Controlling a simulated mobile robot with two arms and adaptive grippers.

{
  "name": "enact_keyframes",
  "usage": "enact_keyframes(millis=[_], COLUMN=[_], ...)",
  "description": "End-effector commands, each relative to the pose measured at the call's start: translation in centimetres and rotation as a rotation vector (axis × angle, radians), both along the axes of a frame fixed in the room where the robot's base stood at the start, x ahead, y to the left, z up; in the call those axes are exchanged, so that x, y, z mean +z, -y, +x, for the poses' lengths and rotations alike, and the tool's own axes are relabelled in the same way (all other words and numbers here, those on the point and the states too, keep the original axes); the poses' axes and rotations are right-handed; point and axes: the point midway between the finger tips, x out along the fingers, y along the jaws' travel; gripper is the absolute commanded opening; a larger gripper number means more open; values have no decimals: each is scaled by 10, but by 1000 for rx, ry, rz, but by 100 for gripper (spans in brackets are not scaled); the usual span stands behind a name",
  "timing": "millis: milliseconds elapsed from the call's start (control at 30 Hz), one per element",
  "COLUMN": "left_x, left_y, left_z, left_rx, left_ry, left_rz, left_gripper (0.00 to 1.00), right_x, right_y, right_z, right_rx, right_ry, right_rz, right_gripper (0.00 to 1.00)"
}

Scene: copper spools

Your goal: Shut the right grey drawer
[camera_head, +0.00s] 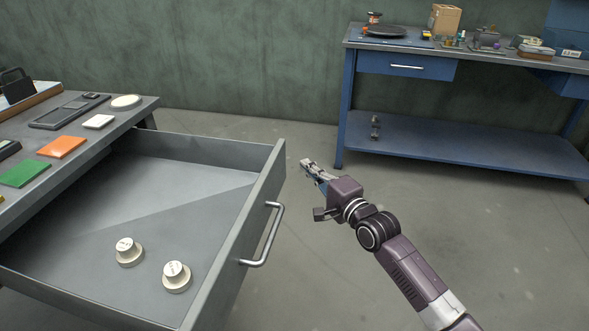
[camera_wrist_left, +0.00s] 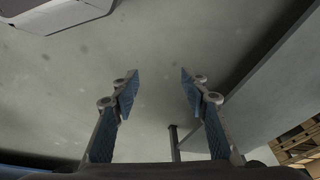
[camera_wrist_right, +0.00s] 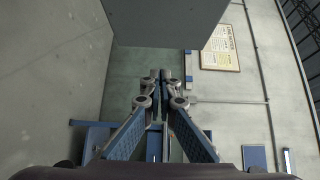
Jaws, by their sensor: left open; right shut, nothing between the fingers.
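The grey drawer (camera_head: 262,202) stands pulled far out from the grey table at the left of the head view. Its front panel carries a metal bar handle (camera_head: 266,235). Two pale round knob-like pieces (camera_head: 128,251) lie inside it. My right gripper (camera_head: 306,164) is shut and empty, beside the far end of the drawer front, apart from the handle. In the right wrist view its fingertips (camera_wrist_right: 160,76) meet below a grey panel that may be the drawer. My left gripper (camera_wrist_left: 158,78) is open and empty in the left wrist view, over bare floor; it is not in the head view.
The grey tabletop (camera_head: 95,128) holds an orange plate (camera_head: 61,147), a green plate (camera_head: 24,172) and other flat pieces. A blue workbench (camera_head: 345,100) with a closed drawer stands at the back right. The floor between is clear.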

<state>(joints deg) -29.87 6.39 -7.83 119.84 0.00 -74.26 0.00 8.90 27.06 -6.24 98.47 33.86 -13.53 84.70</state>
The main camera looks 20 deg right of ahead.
Motion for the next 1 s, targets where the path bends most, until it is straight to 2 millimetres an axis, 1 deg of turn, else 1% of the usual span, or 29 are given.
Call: enact_keyframes(millis=[33,200,367,733,867,967,1000], left_x=[1,8,11,11,12,8,-1], left_y=[0,0,0,0,0,0,0], left_z=[0,0,0,0,1,1,0], left_rx=[0,1,1,1,1,1,-1], left_ry=[2,4,6,6,9,8,0], left_rz=[0,0,0,0,-1,-2,0], left_gripper=[41,41,41,41,41,41,41], right_x=[0,-1,0,0,0,1,1], right_y=[-11,-27,-32,-33,-38,-47,-51], right_z=[5,16,19,20,24,30,34], right_rx=[3,1,1,1,1,2,2], right_ry=[2,0,0,0,-1,-1,-1], right_rz=[7,4,1,1,4,5,5], right_gripper=[0,0,0,0,0,0,0])
